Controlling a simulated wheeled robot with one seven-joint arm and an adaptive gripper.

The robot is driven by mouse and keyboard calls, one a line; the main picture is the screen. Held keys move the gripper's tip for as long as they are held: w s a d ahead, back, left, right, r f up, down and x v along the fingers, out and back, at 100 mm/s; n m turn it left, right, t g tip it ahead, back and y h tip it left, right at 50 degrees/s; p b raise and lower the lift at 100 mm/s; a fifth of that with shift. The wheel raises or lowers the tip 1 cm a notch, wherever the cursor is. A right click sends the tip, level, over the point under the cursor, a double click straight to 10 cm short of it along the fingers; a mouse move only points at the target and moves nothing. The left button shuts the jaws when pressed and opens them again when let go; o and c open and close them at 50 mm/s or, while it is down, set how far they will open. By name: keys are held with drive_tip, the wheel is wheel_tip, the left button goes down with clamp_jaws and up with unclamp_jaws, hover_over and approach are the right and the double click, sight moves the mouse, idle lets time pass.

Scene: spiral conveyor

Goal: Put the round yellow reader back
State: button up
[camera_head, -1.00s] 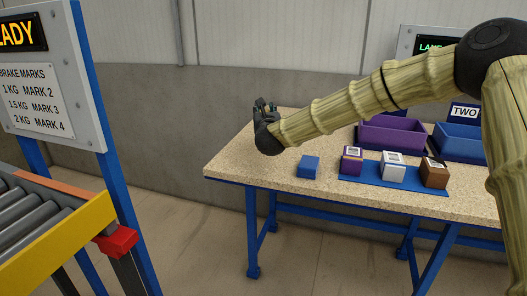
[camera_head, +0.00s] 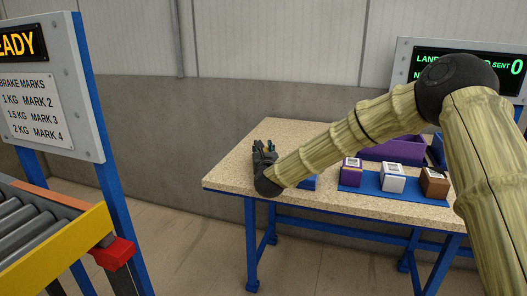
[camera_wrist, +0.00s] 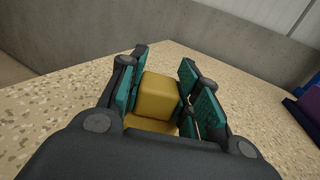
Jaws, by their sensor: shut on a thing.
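The yellow reader (camera_wrist: 160,94) shows in the wrist view between the two teal-padded fingers of my gripper (camera_wrist: 164,62). I see a rounded block-like part with a wider yellow part under it. My gripper is shut on it. In the head view my gripper (camera_head: 264,149) is over the left part of the speckled table (camera_head: 230,170). The reader cannot be made out there. Whether the reader touches the table is unclear.
A purple-and-tan box (camera_head: 351,171), a white box (camera_head: 392,180) and a brown box (camera_head: 434,184) stand on a blue mat (camera_head: 350,187). A purple bin (camera_head: 400,149) is behind them. A roller conveyor (camera_head: 35,225) is at left. The table's left end looks clear.

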drive_tip(key=shift+r, duration=0.1)
drive_tip(key=o, duration=0.7)
drive_tip(key=shift+f, duration=0.2)
drive_tip(key=o, duration=0.5)
drive_tip(key=shift+c, duration=0.2)
drive_tip(key=shift+r+p, duration=0.15)
drive_tip(key=shift+p, duration=0.25)
